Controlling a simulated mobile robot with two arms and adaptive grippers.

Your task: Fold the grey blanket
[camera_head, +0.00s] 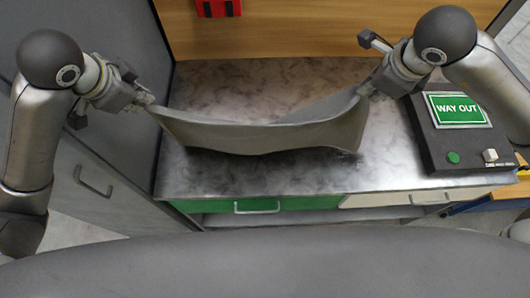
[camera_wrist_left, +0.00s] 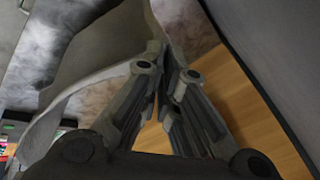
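The grey blanket (camera_head: 262,137) hangs in the air above the worktop, stretched between my two grippers and sagging in the middle. My left gripper (camera_head: 146,101) is shut on its left upper corner. My right gripper (camera_head: 364,91) is at its right upper corner and looks shut on it, with the fingertips small in the head view. In the left wrist view the blanket (camera_wrist_left: 100,45) runs away from the fingertips of my left gripper (camera_wrist_left: 166,66), which are close together at its edge. The blanket's lower edge is near the worktop; I cannot tell whether it touches.
The marbled grey worktop (camera_head: 230,92) is bare around the blanket. A dark box with a green WAY OUT screen (camera_head: 459,109) stands at the right. A wooden panel (camera_head: 280,30) with a red item (camera_head: 218,7) closes the back. A grey cabinet wall (camera_head: 105,35) stands at the left.

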